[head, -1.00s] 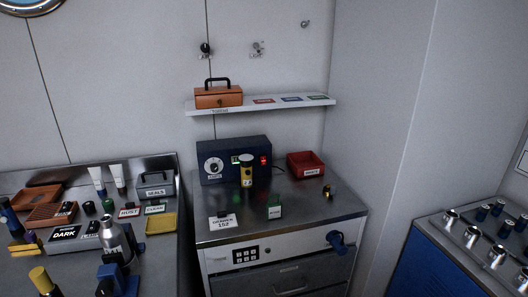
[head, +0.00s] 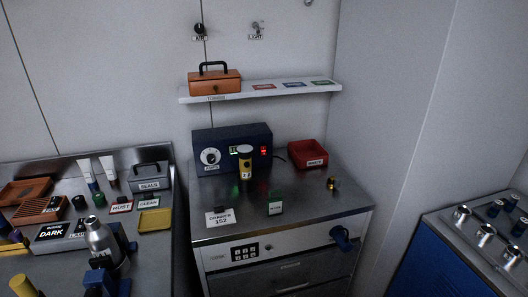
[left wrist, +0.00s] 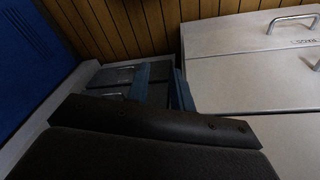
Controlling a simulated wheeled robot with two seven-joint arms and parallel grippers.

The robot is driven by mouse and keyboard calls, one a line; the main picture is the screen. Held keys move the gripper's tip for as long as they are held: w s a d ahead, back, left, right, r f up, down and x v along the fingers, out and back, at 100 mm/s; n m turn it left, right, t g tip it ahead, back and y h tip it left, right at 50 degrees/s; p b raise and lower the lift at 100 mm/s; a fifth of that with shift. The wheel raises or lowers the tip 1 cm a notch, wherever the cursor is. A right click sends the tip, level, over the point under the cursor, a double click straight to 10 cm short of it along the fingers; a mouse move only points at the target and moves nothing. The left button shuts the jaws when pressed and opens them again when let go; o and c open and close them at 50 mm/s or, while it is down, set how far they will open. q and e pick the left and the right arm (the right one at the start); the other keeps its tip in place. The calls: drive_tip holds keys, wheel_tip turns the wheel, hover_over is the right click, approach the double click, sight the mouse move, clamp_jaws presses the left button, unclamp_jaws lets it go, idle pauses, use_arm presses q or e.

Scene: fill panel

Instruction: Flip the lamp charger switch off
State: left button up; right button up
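The charger, a dark blue box (head: 205,142), stands on the metal-topped cabinet in the head view. Its front has a white dial (head: 210,157), a lit green indicator (head: 234,150) and a lit red spot (head: 264,152). I cannot tell which way any switch is set. A yellow and black lamp (head: 245,164) stands upright at the front of the charger and hides part of its face. My left gripper (left wrist: 162,85) shows two blue fingers apart in the left wrist view, with nothing visible between them, away from the charger. My right gripper is not in view.
A red bin (head: 307,155), a label card (head: 221,218) and a small green-topped item (head: 275,205) sit on the cabinet. A shelf (head: 260,93) with an orange toolbox (head: 214,82) hangs above. The left counter (head: 160,242) is crowded.

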use_arm(q)
clamp_jaws()
drive_tip(key=shift+s, duration=0.1)
drive_tip(key=shift+f, duration=0.1)
idle(1.1)
